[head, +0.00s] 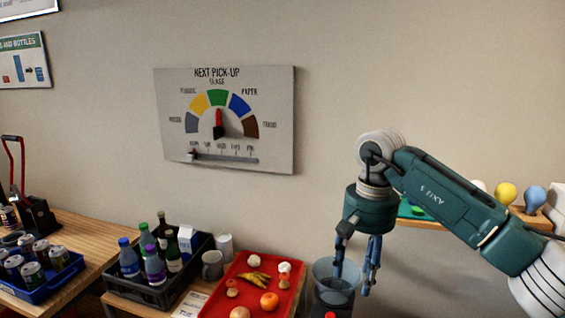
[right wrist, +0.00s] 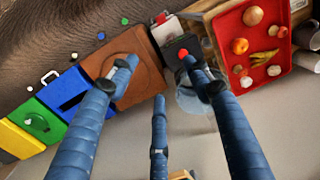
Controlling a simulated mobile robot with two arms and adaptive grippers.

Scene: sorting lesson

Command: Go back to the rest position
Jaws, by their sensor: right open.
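My right gripper (head: 354,272) hangs downward from the raised right arm in the head view. Its fingers are spread and empty. In the right wrist view the fingers of the gripper (right wrist: 158,75) stand apart with nothing between them. A clear container (head: 335,286) stands just left of and partly behind the fingers in the head view. It also shows in the right wrist view (right wrist: 196,103), beside the right finger. I cannot tell whether a finger touches it. My left gripper is out of view.
A red tray (head: 222,298) holds fruit and other food. A black crate (head: 152,293) holds bottles and a carton, and a blue tray (head: 62,280) holds cans. A dial board (head: 227,158) hangs on the wall. Blue, green, yellow and brown bins (right wrist: 130,50) show below the gripper.

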